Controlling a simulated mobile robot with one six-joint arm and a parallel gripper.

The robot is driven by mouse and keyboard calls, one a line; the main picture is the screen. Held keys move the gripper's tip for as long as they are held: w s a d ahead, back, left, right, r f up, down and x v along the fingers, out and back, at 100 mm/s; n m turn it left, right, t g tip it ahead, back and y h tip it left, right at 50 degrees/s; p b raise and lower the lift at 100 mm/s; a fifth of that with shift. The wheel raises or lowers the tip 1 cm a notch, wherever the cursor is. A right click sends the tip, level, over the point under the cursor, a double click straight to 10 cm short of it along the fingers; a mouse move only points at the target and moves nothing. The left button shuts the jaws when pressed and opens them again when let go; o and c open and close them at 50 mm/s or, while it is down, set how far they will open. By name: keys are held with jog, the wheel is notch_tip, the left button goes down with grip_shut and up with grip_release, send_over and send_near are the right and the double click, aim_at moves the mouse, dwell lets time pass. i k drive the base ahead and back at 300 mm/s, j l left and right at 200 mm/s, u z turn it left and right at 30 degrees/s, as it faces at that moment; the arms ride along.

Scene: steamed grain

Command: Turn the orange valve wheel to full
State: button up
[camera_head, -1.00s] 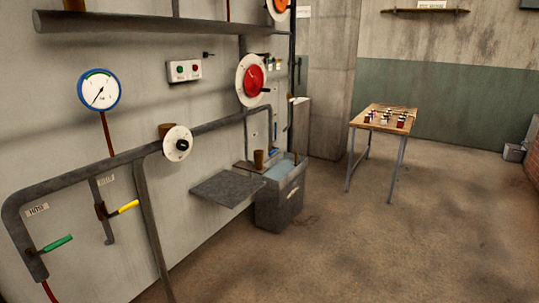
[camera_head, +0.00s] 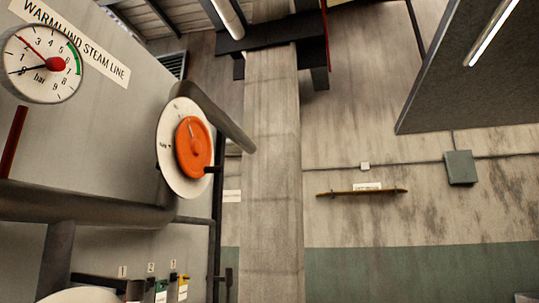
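The orange valve wheel (camera_head: 194,147) is on a round white dial plate (camera_head: 170,148) on the left wall, seen at a slant. A dark handle sticks out from its right side. The plate carries small markings; most are too small to read. A pressure gauge (camera_head: 42,64) marked "bar" is at the upper left, with a black needle pointing left near zero and a red needle pointing up-left. My gripper is not in view.
A thick grey pipe (camera_head: 80,203) runs along the wall below the gauge, and another pipe (camera_head: 222,118) passes beside the wheel. A concrete pillar (camera_head: 272,170) stands to the right. A shelf (camera_head: 360,192) is on the far wall. A dark panel with a lamp hangs at upper right.

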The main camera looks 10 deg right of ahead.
aim_at(193, 147)
jog(key=i+l+u, duration=0.35)
jog(key=i, duration=0.15)
jog(key=i+l+u, duration=0.7)
jog(key=i+l, duration=0.2)
jog(key=k+j+z, duration=0.2)
jog(key=i+l, duration=0.05)
jog(key=l, duration=0.05)
